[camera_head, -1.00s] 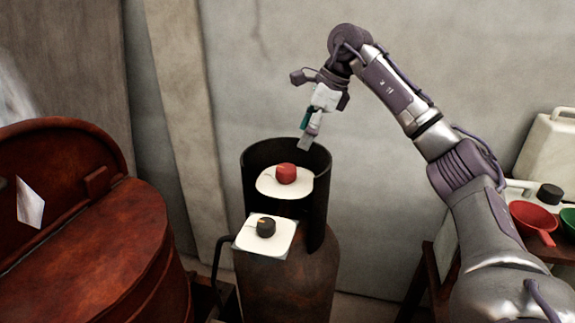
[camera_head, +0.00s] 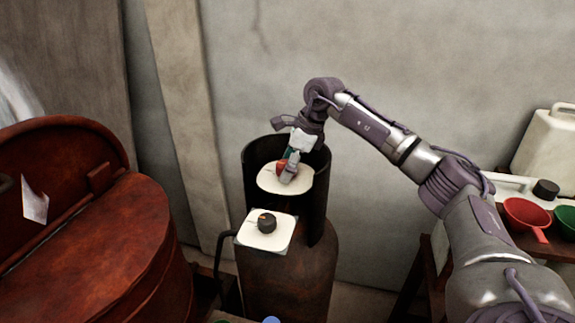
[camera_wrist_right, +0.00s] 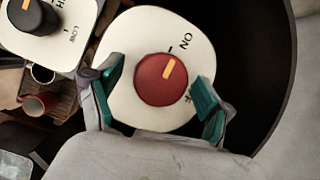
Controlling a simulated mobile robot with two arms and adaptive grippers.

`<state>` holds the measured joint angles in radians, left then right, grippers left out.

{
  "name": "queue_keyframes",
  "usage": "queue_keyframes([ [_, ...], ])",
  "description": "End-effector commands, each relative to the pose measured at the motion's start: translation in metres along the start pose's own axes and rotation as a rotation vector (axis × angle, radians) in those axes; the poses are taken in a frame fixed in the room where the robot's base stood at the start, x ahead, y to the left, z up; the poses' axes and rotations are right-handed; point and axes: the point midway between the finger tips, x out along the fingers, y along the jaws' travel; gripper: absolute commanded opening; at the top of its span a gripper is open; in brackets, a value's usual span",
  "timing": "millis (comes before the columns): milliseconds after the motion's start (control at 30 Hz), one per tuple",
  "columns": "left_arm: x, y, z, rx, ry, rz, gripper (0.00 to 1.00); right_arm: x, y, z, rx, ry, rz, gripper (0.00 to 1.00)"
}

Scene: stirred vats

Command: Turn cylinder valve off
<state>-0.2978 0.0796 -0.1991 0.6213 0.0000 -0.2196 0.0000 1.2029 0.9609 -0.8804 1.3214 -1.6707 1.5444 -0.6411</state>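The gas cylinder (camera_head: 285,277) stands upright, dark and rusty, with a black collar (camera_head: 318,212) around its top. Inside the collar is a white dial plate (camera_head: 268,182) with a red valve knob (camera_head: 281,168). In the right wrist view the red knob (camera_wrist_right: 161,80) carries an orange mark pointing up and right, near a tick and the word "ON" on the plate (camera_wrist_right: 135,30). My right gripper (camera_head: 288,172) is down at the knob. Its green-padded fingers (camera_wrist_right: 155,95) are open on either side of the knob, with gaps visible. My left gripper is not in view.
A black knob (camera_head: 267,223) on a white plate (camera_head: 250,238) sits at the cylinder's front; "LOW" is legible there in the wrist view. A rusty red vat (camera_head: 100,250) stands left. A red funnel (camera_head: 526,214) and a white jug (camera_head: 546,143) are at right.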

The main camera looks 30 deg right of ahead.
Motion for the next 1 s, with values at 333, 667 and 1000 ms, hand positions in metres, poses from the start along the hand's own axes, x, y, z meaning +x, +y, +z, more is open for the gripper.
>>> queue_keyframes([
  [333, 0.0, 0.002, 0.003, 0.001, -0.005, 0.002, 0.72, 0.0, 0.0, 0.0, 0.0, 0.0, 0.0, 0.2],
  [667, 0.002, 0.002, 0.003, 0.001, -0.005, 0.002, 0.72, 0.0, 0.0, 0.0, 0.043, 0.001, -0.018, 0.2],
  [1000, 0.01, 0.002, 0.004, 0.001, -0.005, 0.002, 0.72, 0.001, 0.001, 0.0, 0.256, 0.01, -0.108, 0.2],
])
